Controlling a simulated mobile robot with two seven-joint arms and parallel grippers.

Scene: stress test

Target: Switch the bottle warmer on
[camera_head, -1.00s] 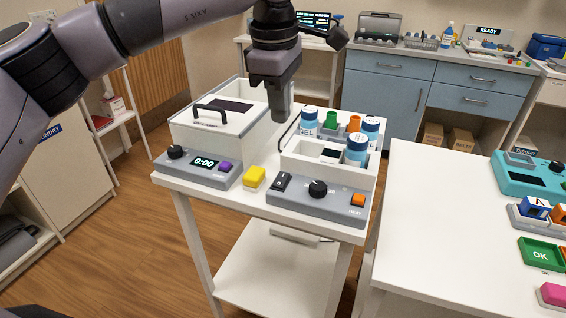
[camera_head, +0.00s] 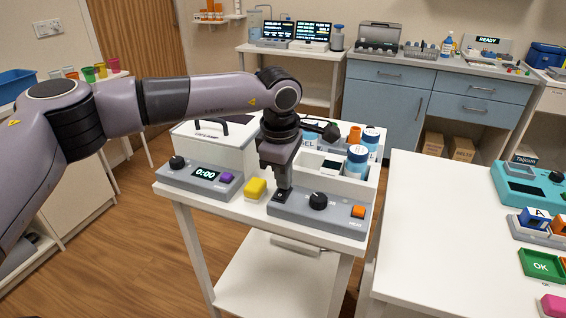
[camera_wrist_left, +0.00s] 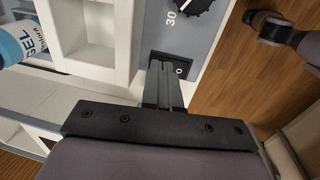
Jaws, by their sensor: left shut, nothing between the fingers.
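The bottle warmer is a white bin with a grey front panel (camera_head: 335,218), holding several white-and-blue bottles (camera_head: 357,155). Its panel carries a black rocker switch (camera_head: 279,197) at the left end, a round black knob (camera_head: 318,201) and an orange button (camera_head: 358,211). My left gripper (camera_head: 284,187) is shut and empty, pointing down with its fingertips at the rocker switch. In the left wrist view the fingers (camera_wrist_left: 164,85) cover part of the switch (camera_wrist_left: 181,68), leaving its "O" mark visible. Whether they press it I cannot tell. My right gripper is not in view.
Left of the warmer stand a yellow block (camera_head: 255,188) and a lidded white unit with a grey panel (camera_head: 190,180) reading 0:00. All sit on a white cart. A white table (camera_head: 430,230) at the right has a large bare area.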

